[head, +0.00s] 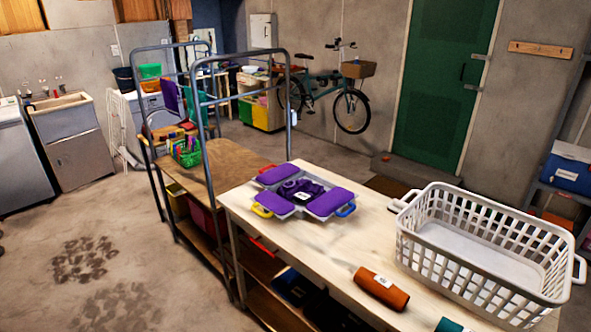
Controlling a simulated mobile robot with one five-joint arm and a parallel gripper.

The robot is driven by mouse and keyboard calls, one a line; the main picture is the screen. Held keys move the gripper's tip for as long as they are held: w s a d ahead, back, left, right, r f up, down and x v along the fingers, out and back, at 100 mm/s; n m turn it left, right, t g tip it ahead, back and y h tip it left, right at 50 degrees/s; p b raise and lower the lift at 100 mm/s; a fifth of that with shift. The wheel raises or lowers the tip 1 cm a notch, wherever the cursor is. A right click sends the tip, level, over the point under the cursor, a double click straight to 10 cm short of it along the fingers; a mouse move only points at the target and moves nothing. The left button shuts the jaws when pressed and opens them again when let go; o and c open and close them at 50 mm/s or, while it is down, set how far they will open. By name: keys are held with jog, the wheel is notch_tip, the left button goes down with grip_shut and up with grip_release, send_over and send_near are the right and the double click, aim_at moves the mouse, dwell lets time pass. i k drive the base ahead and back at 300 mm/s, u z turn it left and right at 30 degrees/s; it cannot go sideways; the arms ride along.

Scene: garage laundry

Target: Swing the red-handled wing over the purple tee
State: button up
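A grey folding board (287,209) lies on the pale wooden table, near its far left corner. Purple cloth or panels cover several of its wings, and a bunched purple tee (301,189) lies at its middle with a small white label. I cannot tell cleanly where tee ends and wing begins. A small red handle (267,168) shows at the board's far edge, on the far purple wing (280,174). A yellow handle (262,211) is at the left and a blue handle (346,210) at the right. My gripper is not in view.
A white laundry basket (480,268) stands on the right of the table (318,238). A rolled orange-brown item (381,288) and a teal item (449,325) lie at the near edge. A cart (230,160) with tall metal rails stands close behind the table's left. Open floor lies left.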

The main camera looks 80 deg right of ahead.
aim_at(267, 179)
jog(key=z, duration=0.05)
jog(key=k, duration=0.25)
jog(key=z, duration=1.2)
jog(key=i, duration=1.45)
